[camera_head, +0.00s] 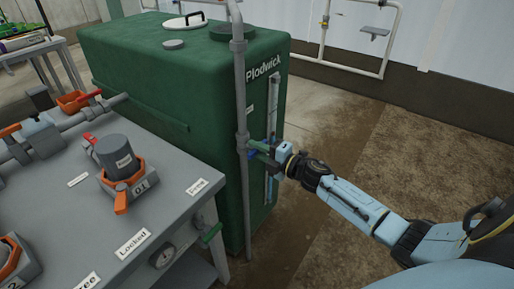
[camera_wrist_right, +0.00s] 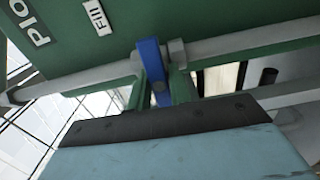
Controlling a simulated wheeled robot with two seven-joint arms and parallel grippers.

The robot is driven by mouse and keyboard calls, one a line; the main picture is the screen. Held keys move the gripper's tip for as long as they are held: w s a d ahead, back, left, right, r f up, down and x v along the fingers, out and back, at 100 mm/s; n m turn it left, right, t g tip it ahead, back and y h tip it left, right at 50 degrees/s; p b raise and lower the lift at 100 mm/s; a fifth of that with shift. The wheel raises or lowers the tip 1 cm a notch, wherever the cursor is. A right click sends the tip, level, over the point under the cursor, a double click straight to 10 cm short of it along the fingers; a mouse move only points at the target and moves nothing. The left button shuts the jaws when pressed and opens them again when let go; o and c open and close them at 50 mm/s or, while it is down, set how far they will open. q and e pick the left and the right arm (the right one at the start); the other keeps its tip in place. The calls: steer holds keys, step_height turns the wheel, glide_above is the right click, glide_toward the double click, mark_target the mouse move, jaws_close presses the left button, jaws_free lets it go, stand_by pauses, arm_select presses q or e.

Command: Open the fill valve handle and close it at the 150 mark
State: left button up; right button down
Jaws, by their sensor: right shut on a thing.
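The fill valve handle is a blue lever (camera_wrist_right: 151,62) on a grey pipe, under the white "Fill" label (camera_wrist_right: 97,17) in the wrist view. In the head view the blue lever (camera_head: 252,155) is small and partly hidden by my gripper. My right gripper (camera_head: 260,148) is at the grey standpipe beside the green tank (camera_head: 150,80). Its green fingers (camera_wrist_right: 160,88) are on either side of the lever and shut on it. A pale upright sight gauge (camera_head: 272,110) runs down the tank's face, with blue low in it; its marks are too small to read. My left gripper is out of view.
A grey bench (camera_head: 165,215) at the left carries an orange-based lockable unit (camera_head: 123,168), labels and pipework. A round dial (camera_head: 163,256) and a green handle (camera_head: 211,235) are on its near edge. The floor (camera_head: 345,130) right of the tank is clear.

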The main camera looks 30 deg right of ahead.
stand_by(0.3)
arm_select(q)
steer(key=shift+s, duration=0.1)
arm_select(e)
steer(key=c, duration=1.4)
jaws_free()
steer(key=shift+o, duration=0.2)
steer(key=shift+s+d, duration=0.1)
steer(key=shift+s, duration=0.15)
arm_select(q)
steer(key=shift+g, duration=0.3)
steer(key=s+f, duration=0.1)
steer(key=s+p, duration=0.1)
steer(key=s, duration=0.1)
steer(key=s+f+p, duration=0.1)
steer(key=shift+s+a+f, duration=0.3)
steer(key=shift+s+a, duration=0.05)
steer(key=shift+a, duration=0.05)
arm_select(e)
steer(key=v, duration=1.3)
